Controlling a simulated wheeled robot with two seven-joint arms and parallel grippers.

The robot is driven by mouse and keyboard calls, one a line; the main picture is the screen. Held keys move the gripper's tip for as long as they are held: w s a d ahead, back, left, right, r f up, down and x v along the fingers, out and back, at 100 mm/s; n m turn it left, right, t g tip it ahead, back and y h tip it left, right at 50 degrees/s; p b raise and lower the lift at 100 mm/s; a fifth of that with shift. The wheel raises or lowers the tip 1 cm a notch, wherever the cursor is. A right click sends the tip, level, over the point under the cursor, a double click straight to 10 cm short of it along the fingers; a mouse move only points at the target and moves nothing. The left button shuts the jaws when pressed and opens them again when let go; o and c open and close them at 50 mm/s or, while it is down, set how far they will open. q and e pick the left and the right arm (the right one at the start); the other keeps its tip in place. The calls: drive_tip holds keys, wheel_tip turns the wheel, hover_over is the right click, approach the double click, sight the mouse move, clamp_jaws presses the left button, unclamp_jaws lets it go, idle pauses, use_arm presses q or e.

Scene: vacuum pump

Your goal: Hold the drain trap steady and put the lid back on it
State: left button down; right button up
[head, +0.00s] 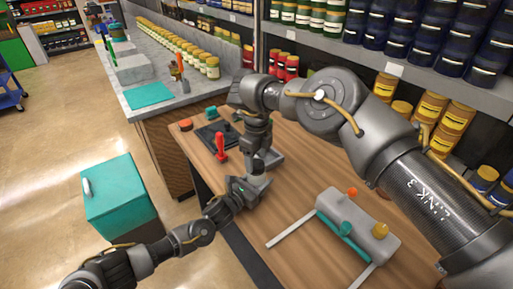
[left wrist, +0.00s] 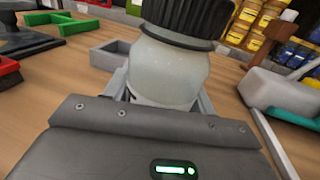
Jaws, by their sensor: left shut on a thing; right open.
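The drain trap is a pale, cloudy jar (left wrist: 168,68), upright between the fingers of my left gripper (left wrist: 165,95), which is shut on it. A black ribbed lid (left wrist: 190,20) sits over the jar's mouth; I cannot tell whether it is fully seated. In the head view my left gripper (head: 257,181) reaches in from the lower left over the wooden bench. My right gripper (head: 257,150) points down just behind it, above the jar's place, and is open. The jar and lid are mostly hidden by the grippers in the head view.
A red-handled tool (head: 220,146) and dark pad (head: 208,134) lie left. A low grey tray (left wrist: 106,53) is beside the jar. Shelves (head: 410,75) stand behind.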

use_arm(q)
drive_tip(key=shift+f, duration=0.3)
use_arm(e)
drive_tip(key=shift+f, duration=1)
